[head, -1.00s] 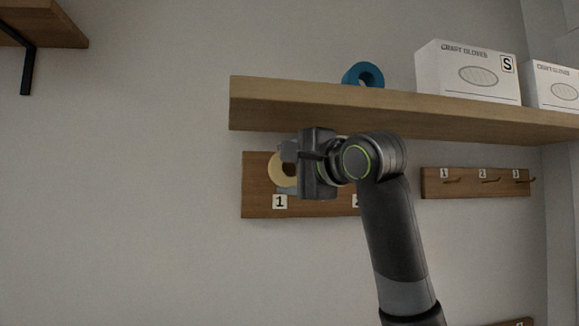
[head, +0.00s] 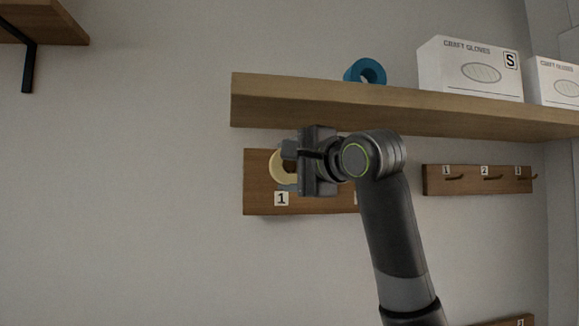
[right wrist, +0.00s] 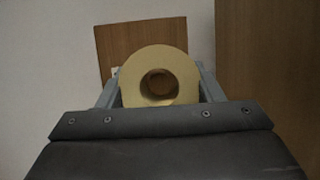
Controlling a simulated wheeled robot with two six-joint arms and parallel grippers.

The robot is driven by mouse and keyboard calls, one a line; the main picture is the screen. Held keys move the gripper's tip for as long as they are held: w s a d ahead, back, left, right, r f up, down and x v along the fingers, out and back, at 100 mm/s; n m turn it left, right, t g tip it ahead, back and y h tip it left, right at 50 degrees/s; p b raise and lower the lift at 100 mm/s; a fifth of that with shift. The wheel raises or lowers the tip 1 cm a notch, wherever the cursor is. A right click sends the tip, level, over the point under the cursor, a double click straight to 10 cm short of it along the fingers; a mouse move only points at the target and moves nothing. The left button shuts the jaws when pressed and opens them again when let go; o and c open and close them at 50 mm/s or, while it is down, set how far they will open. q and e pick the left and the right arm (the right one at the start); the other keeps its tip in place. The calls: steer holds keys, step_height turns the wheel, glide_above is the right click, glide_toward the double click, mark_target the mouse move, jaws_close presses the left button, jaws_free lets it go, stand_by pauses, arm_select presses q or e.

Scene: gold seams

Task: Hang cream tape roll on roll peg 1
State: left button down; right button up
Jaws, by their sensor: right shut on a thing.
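The cream tape roll (head: 277,167) is in front of the left end of a wooden peg board (head: 258,185), just above the label 1 (head: 282,198). My right gripper (head: 289,166) is shut on the roll and partly covers it. In the right wrist view the roll (right wrist: 132,82) sits between the two grey fingers of my right gripper (right wrist: 160,88), its hole facing the camera. Brown shows through the hole. Roll peg 1 is hidden, and I cannot tell whether it is inside the hole. My left gripper is out of view.
A wooden shelf (head: 300,103) juts out just above the board and my gripper. It bears a teal roll (head: 372,71) and white glove boxes (head: 465,75). A smaller board with hooks (head: 478,180) hangs to the right.

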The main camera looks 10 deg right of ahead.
steer(key=shift+w+p, duration=0.95)
steer(key=shift+w, duration=0.65)
stand_by(0.5)
steer(key=shift+w+f, duration=0.35)
steer(key=shift+w, duration=0.2)
stand_by(0.6)
stand_by(0.7)
steer(key=o, duration=1.1)
